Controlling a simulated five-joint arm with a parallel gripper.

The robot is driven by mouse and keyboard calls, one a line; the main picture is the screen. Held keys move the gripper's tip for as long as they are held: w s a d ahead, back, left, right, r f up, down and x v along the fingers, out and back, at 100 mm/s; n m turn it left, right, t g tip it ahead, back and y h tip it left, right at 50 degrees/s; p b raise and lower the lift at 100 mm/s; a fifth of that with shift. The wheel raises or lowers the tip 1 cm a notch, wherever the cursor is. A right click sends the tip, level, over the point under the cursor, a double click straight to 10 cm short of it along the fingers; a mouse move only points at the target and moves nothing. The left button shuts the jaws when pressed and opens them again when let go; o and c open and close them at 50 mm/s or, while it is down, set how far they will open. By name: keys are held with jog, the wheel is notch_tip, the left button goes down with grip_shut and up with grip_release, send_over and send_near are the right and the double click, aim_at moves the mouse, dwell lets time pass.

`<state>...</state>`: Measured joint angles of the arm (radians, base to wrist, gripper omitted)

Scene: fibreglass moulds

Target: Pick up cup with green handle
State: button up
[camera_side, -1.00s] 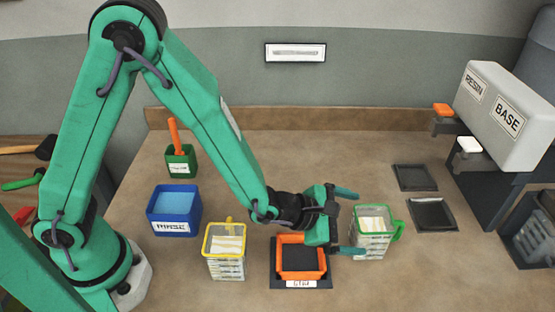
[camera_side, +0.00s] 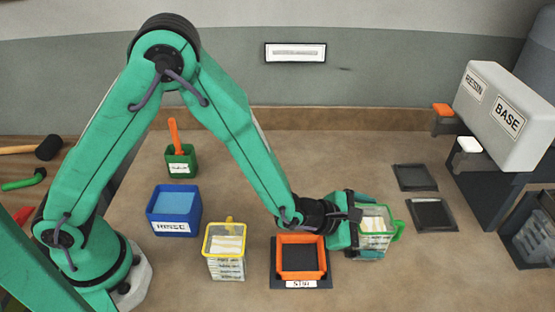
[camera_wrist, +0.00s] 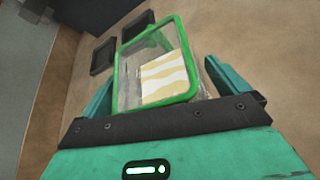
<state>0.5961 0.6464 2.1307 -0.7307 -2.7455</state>
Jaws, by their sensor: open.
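The clear cup with a green rim and green handle (camera_side: 375,225) stands on the table, right of the orange-framed tray. Its handle (camera_side: 398,231) points right, away from my arm. My gripper (camera_side: 372,226) is open around the cup, one finger on its far side and one on its near side. In the wrist view the cup (camera_wrist: 128,78) sits between the two fingers (camera_wrist: 160,88), with pale layered contents. A gap shows at the left finger; contact at the right finger cannot be told.
A yellow-rimmed cup (camera_side: 225,262) stands left of the orange tray (camera_side: 301,277). A blue rinse tub (camera_side: 173,228) and a green brush pot (camera_side: 181,168) are farther left. Dark pads (camera_side: 432,229) and the resin dispenser (camera_side: 510,120) are to the right.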

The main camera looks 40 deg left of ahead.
jog(key=c, duration=1.8)
jog(key=shift+r, duration=0.75)
grip_shut()
jog(key=shift+c, duration=1.8)
grip_release()
notch_tip(320, 180, up, 9)
jog(key=shift+f, duration=0.15)
